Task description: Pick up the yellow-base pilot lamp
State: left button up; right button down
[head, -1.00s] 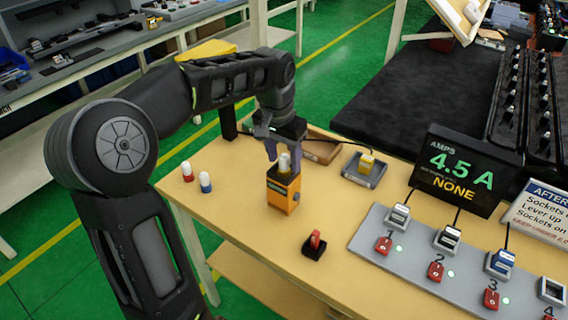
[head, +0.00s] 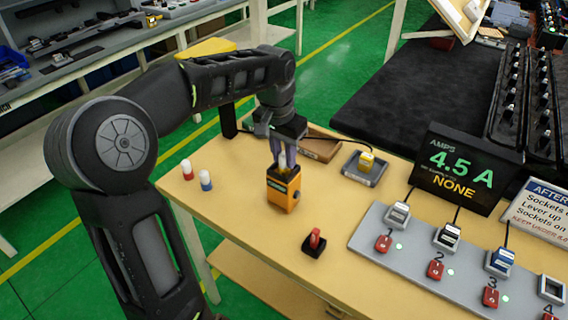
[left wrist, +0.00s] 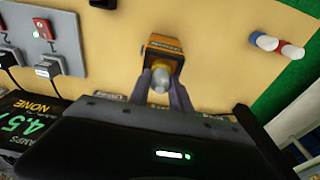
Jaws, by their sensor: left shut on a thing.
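A pilot lamp with a pale dome (left wrist: 160,80) stands upright at the top of an orange box (head: 283,188) on the table. The box also shows in the left wrist view (left wrist: 163,50). My left gripper (head: 285,162) points down over the box and is shut on this lamp, a finger on either side of the dome in the left wrist view (left wrist: 161,88). A red-base lamp (head: 187,170) and a blue-base lamp (head: 205,181) stand to the left. My right gripper is not in view.
A red switch on a black base (head: 315,242) stands in front of the box. A grey tray with a yellow plug (head: 364,168) lies behind it. A grey socket panel (head: 420,262) and an amps display (head: 458,170) fill the right side. The table's front left is clear.

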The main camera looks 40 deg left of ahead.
pick_arm(q)
grip_shut()
jog(key=shift+r, duration=0.1)
notch_tip(320, 180, up, 6)
jog(key=shift+w+r+b, duration=0.1)
jog(key=shift+r+b, duration=0.1)
jog(key=shift+b, duration=0.1)
notch_tip(320, 180, up, 4)
jog(key=shift+f+p, duration=0.2)
jog(key=shift+p, duration=0.65)
jog(key=shift+f, duration=0.15)
